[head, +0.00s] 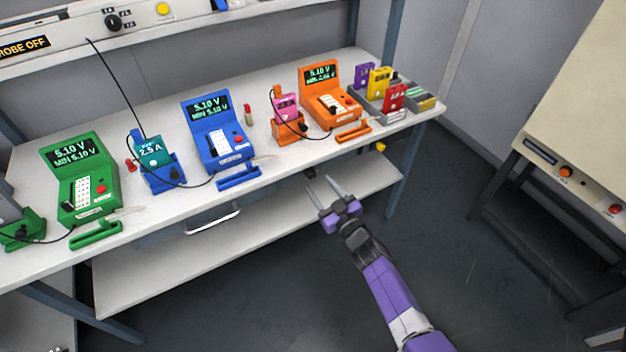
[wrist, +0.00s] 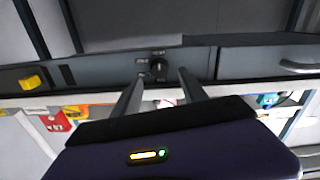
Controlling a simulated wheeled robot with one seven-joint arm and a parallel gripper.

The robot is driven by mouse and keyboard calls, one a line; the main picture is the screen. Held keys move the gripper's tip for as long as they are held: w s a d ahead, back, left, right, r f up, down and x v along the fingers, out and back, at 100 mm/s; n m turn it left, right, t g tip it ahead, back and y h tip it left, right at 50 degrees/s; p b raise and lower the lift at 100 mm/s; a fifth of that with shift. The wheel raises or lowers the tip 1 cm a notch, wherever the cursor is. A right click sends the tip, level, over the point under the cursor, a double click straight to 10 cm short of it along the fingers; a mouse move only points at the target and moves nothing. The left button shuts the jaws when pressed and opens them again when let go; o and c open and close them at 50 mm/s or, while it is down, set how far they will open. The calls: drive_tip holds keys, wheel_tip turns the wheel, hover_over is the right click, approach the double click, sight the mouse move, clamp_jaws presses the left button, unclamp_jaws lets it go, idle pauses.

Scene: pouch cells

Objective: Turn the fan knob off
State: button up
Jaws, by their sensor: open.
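A dark round knob (wrist: 158,68) with small labels sits on the grey front panel under the bench top. It also shows in the head view (head: 311,172). The labels are too small to read, so I cannot tell for sure that it is the fan knob. My gripper (head: 320,184) is open and empty, pointing at this panel. In the wrist view, the knob appears between the two fingertips of my gripper (wrist: 160,77). Contact is not visible. Another black knob (head: 113,22) is on the upper shelf panel, near a "PROBE OFF" display.
A yellow knob (head: 381,147) is on the bench front to the right, and a drawer handle (head: 215,218) to the left. Green, blue and orange testers (head: 333,98) stand on the bench (head: 262,82). A cabinet with an orange knob (head: 566,171) stands right. Floor between is clear.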

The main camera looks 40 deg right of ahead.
sight(312, 176)
drive_tip(key=shift+b+x, duration=0.5)
drive_tip(key=shift+x, duration=1.5)
clamp_jaws()
